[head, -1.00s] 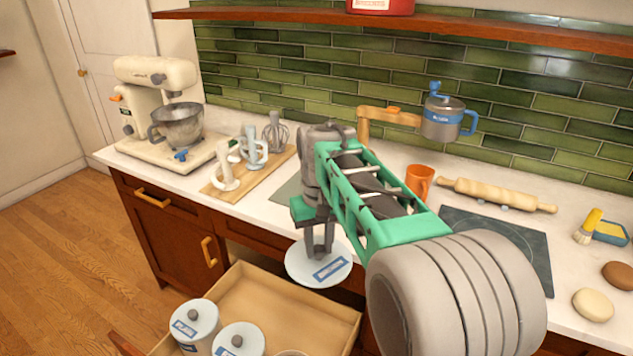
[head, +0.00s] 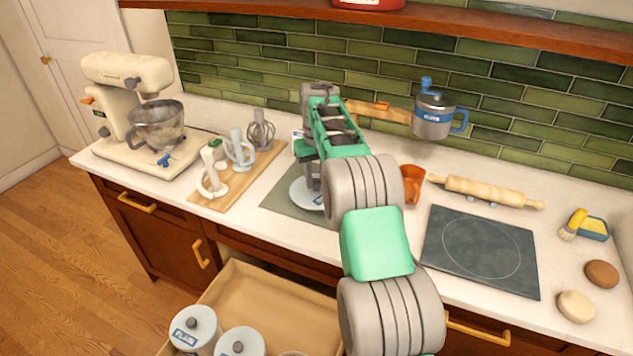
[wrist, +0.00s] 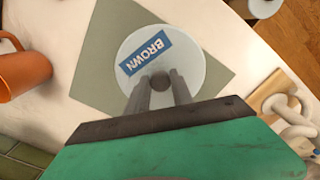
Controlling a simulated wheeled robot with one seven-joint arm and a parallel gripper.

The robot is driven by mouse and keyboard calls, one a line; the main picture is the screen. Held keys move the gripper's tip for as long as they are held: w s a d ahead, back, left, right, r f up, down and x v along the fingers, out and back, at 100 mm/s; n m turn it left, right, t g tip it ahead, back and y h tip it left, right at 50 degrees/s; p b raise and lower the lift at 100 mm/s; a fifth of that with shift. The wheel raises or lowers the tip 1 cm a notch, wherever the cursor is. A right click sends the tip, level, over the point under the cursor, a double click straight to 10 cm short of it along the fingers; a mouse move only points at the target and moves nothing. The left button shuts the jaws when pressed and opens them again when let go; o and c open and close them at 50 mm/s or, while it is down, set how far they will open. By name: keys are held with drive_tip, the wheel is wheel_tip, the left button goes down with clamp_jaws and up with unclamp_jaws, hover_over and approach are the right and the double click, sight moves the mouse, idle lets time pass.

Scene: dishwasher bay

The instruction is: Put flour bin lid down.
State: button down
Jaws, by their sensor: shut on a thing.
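My gripper (wrist: 160,88) is shut on the dark knob of a round white lid (wrist: 185,65) with a blue label reading BROWN. In the head view the lid (head: 301,196) is partly hidden behind my arm. It is level over the grey-green mat (head: 283,208) on the counter; the mat also surrounds it in the wrist view (wrist: 90,85). I cannot tell whether the lid touches the mat. Two lidded canisters (head: 193,328) (head: 240,343) stand in the open drawer (head: 262,292). A third bin's rim (head: 292,353) shows at the frame's bottom edge.
An orange mug (head: 413,185) stands right of the mat. A wooden board (head: 222,190) with mixer attachments lies left. A stand mixer (head: 125,110), rolling pin (head: 490,192) and dark hob plate (head: 482,250) are also on the counter.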

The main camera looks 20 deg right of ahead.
sight(317, 188)
drive_tip(key=shift+w+d+f+p, duration=0.1)
drive_tip(key=shift+w+f, duration=0.05)
drive_tip(key=shift+f, duration=0.6)
drive_tip(key=shift+w+d+f+p, duration=0.1)
drive_tip(key=shift+w+d+f, duration=0.1)
drive_tip(key=shift+f, duration=0.55)
drive_tip(key=shift+w+d+f+p, duration=0.1)
drive_tip(key=shift+w+f, duration=0.05)
drive_tip(key=shift+f, duration=0.6)
drive_tip(key=shift+f, duration=0.2)
drive_tip(key=c, duration=1.1)
unclamp_jaws()
drive_tip(key=shift+a, duration=0.1)
drive_tip(key=shift+r, duration=0.1)
